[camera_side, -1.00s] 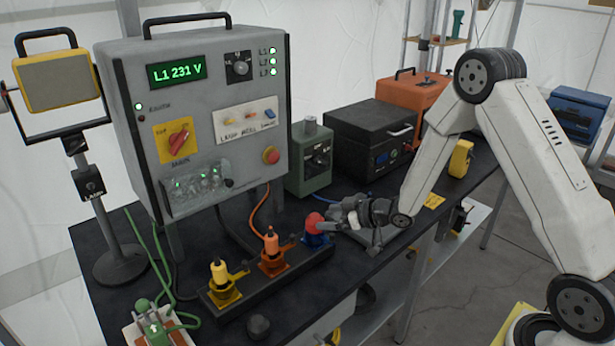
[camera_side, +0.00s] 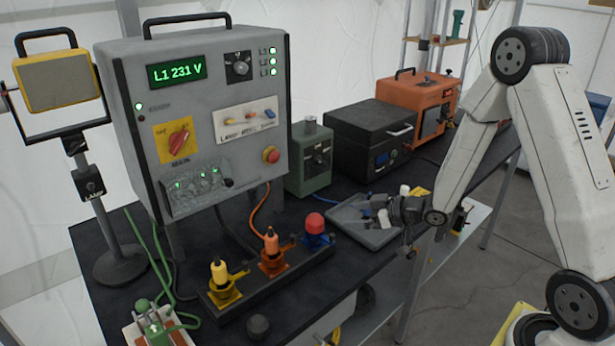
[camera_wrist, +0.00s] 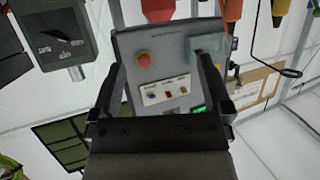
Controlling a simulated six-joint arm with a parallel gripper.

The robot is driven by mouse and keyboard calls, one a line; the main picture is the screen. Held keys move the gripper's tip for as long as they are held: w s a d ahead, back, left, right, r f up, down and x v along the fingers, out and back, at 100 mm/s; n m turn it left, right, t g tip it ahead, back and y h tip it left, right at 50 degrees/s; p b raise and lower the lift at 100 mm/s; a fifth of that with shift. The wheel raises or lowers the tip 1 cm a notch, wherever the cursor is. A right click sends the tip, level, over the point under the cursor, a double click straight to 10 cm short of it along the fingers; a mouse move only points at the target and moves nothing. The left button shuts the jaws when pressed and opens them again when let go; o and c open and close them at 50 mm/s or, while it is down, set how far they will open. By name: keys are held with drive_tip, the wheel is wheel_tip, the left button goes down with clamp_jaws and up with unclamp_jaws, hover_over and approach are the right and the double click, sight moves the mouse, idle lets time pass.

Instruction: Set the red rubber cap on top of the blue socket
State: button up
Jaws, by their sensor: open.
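The red rubber cap (camera_side: 315,222) sits on top of the blue socket (camera_side: 317,240), at the right end of the dark socket strip. It looks upright there. My gripper (camera_side: 378,214) is to the right of the cap, apart from it, over the grey tray (camera_side: 352,230). In the wrist view my gripper (camera_wrist: 158,75) shows its two fingers spread with nothing between them.
An orange plug (camera_side: 271,245) and a yellow plug (camera_side: 219,275) stand in the same strip. The grey control cabinet (camera_side: 215,110) rises behind it. A green box (camera_side: 310,160) and a black case (camera_side: 368,140) stand behind the tray. A dark knob (camera_side: 258,326) lies near the front edge.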

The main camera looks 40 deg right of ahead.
drive_tip(key=shift+r+h, duration=0.1)
drive_tip(key=shift+h, duration=0.2)
drive_tip(key=s+a+r+m+g+h, duration=0.1)
drive_tip(key=s+a+m+g+h, duration=0.1)
drive_tip(key=s+g, duration=0.3)
drive_tip(key=s+a+r+m+g+h, duration=0.1)
drive_tip(key=s+a+g, duration=0.3)
drive_tip(key=s, duration=0.6)
drive_tip(key=shift+s+a+r+m+g+h, duration=0.3)
drive_tip(key=shift+a+m+g+h, duration=0.1)
drive_tip(key=shift+m+h, duration=0.3)
idle(0.4)
